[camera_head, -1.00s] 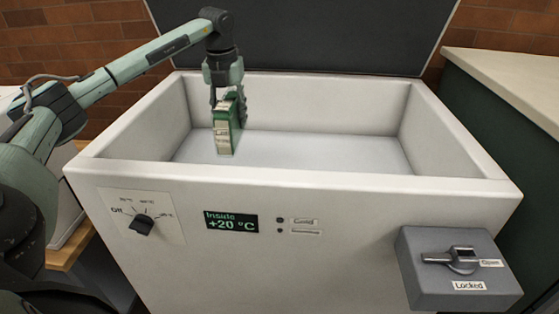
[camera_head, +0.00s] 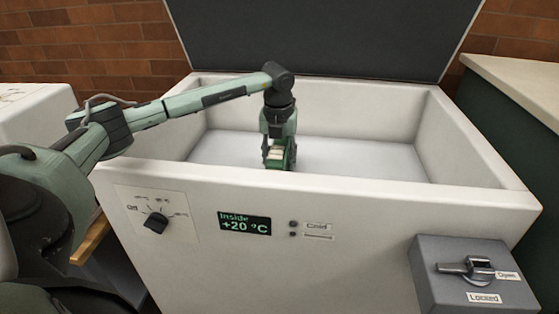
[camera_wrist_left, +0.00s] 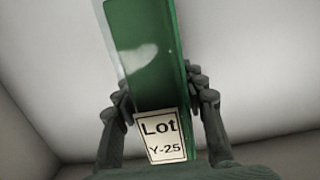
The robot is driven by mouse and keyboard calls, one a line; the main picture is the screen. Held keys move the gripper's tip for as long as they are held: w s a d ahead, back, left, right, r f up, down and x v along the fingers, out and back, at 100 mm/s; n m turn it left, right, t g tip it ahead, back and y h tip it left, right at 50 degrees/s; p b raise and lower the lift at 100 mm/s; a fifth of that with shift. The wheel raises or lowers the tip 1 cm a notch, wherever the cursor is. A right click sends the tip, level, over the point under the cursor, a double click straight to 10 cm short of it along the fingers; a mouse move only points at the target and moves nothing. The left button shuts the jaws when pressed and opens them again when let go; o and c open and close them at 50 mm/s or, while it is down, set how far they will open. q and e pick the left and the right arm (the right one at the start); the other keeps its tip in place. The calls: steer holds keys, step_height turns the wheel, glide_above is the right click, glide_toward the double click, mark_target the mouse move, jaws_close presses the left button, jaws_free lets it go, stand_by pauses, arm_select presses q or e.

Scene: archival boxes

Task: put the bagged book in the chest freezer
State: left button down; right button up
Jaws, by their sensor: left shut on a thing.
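The chest freezer (camera_head: 330,190) is white, with its dark lid (camera_head: 320,35) raised at the back. Its display reads Inside +20 °C. My left gripper (camera_head: 278,148) reaches down inside the freezer, below the rim level, and is shut on the bagged book (camera_head: 281,155). The front wall hides the book's lower part, so I cannot tell in the head view whether it touches the floor. In the left wrist view, the green book (camera_wrist_left: 150,60) in clear wrap sits between the fingers, with a tag reading Lot Y-25 (camera_wrist_left: 161,137). My right gripper is not in view.
On the freezer's front are a dial (camera_head: 156,222) and a grey latch box (camera_head: 475,275) with a lever near Open. A counter (camera_head: 515,85) stands at the right. A white appliance (camera_head: 38,125) stands at the left. The freezer's floor around the book looks clear.

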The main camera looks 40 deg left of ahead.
arm_select(q)
steer(key=c, duration=0.9)
jaws_free()
steer(key=r, duration=0.8)
steer(key=s+r, duration=0.1)
steer(key=r, duration=0.3)
steer(key=shift+s+d, duration=0.1)
steer(key=shift+d, duration=0.3)
